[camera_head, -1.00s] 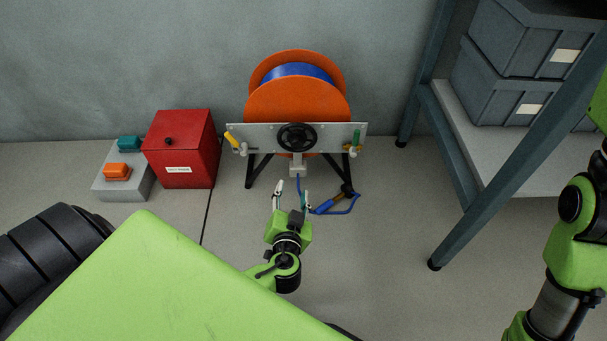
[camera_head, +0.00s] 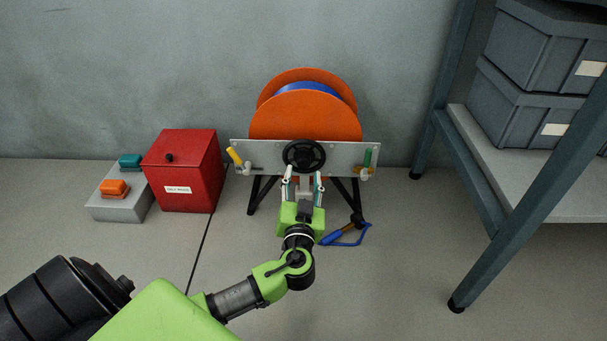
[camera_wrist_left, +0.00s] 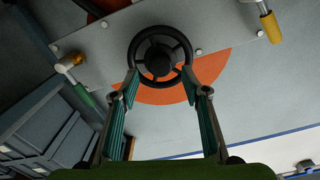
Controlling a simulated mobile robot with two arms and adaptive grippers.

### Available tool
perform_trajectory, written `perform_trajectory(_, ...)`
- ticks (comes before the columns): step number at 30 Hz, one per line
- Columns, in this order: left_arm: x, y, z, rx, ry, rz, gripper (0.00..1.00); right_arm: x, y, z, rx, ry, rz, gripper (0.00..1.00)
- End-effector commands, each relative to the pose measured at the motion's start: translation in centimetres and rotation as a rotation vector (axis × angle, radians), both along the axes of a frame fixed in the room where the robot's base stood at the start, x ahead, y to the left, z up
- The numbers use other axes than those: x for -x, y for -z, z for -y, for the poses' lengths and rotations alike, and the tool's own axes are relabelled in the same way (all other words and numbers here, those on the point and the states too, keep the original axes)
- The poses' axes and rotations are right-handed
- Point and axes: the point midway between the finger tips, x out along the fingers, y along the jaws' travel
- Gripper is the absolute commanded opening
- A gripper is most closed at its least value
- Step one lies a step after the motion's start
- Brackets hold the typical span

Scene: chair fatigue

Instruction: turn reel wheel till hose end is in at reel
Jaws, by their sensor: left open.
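The orange hose reel (camera_head: 305,116) stands against the wall with blue hose (camera_head: 307,89) wound on it. Its black reel wheel (camera_head: 304,156) sits on the grey front plate (camera_head: 268,157). The blue hose end (camera_head: 332,237) lies on the floor below, at the right of my gripper. My left gripper (camera_head: 303,180) is open and empty, just in front of the wheel's lower edge. In the left wrist view the wheel (camera_wrist_left: 160,62) lies beyond and between the fingertips (camera_wrist_left: 164,82); I cannot tell whether they touch it. My right gripper is not in view.
A red box (camera_head: 184,172) and a grey block with orange and teal buttons (camera_head: 120,206) stand left. A yellow-handled valve (camera_head: 235,157) and a green-handled valve (camera_head: 367,160) flank the wheel. A shelf with grey bins (camera_head: 520,120) stands right. The floor in front is mostly clear.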

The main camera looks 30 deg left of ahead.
Motion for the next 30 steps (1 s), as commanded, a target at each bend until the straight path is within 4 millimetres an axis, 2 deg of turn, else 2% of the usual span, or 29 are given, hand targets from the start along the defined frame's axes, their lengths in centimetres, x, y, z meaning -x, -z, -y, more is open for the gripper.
perform_trajectory(1, -0.8, 0.2, -0.5, -0.003, -0.001, 0.003, 0.42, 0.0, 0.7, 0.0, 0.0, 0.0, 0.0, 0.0)
perform_trajectory(7, -2.9, 0.1, -1.8, -0.001, -0.001, 0.001, 0.42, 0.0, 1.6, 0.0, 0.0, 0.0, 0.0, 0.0)
perform_trajectory(19, -3.4, 0.0, -2.1, 0.001, 0.0, -0.001, 0.42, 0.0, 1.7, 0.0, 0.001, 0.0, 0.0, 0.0)
perform_trajectory(23, -3.4, 0.0, -2.1, 0.001, 0.0, -0.001, 0.08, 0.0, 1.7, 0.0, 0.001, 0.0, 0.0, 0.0)
perform_trajectory(24, -3.4, 0.0, -2.1, 0.001, 0.0, -0.001, 0.04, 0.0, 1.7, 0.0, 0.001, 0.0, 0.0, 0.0)
perform_trajectory(30, -3.4, 0.0, -2.1, -0.003, 0.0, -0.003, 0.04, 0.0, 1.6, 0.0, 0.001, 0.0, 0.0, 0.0)
